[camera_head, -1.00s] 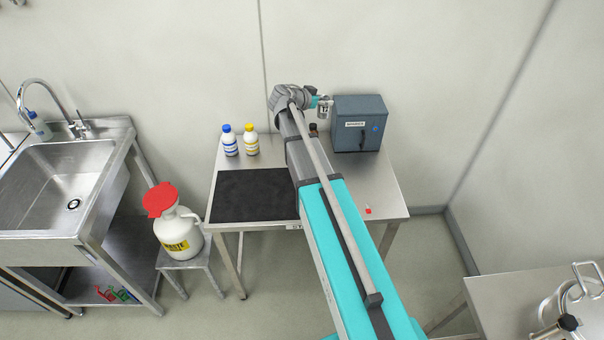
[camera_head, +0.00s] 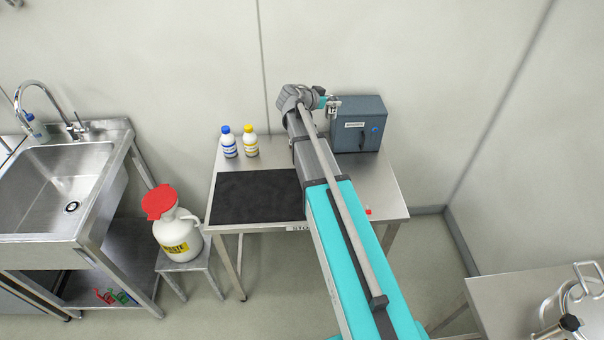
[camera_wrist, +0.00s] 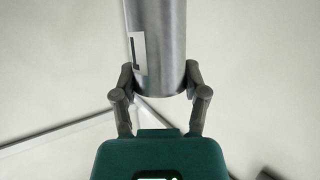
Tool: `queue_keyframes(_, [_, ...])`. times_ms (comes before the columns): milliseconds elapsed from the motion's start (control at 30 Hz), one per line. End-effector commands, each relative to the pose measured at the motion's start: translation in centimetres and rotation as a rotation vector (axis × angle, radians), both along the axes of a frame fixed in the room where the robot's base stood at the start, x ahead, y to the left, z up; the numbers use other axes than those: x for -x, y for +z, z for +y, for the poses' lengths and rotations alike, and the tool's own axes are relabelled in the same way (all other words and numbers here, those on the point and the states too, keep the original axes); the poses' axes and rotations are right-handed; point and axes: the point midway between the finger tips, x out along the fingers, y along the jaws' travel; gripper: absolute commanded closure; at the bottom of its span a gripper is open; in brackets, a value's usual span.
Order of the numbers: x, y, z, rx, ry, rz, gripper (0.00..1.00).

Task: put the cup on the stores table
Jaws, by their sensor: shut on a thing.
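A metal cup (camera_wrist: 162,40), a plain steel cylinder with a white and black label, is between the fingers of my gripper (camera_wrist: 160,84) in the wrist view. The gripper is shut on it. In the head view the cup (camera_head: 333,106) shows small at the arm's far end, in front of the grey-blue box and apparently above the back of the stores table. The stores table (camera_head: 388,192) is a steel table, its front label partly hidden by my arm. My arm crosses the table and hides part of its middle.
On the table are a black mat (camera_head: 250,198), a blue-capped bottle (camera_head: 229,143), a yellow-capped bottle (camera_head: 250,145), a grey-blue box (camera_head: 359,124) and a small red item (camera_head: 369,211). The right front is mostly clear. A waste jug (camera_head: 180,238) stands left.

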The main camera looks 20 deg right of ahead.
Motion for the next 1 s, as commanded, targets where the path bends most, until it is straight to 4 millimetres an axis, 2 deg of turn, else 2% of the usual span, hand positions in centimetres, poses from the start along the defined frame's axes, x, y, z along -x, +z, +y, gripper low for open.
queue_keyframes(167, [0.4, -0.8, 0.3, 0.0, -0.003, 0.0, 0.91])
queue_keyframes(367, [1.7, -2.9, 0.8, -0.002, -0.022, 0.001, 0.91])
queue_keyframes(1000, [8.9, -13.4, 3.2, -0.003, -0.139, 0.001, 0.91])
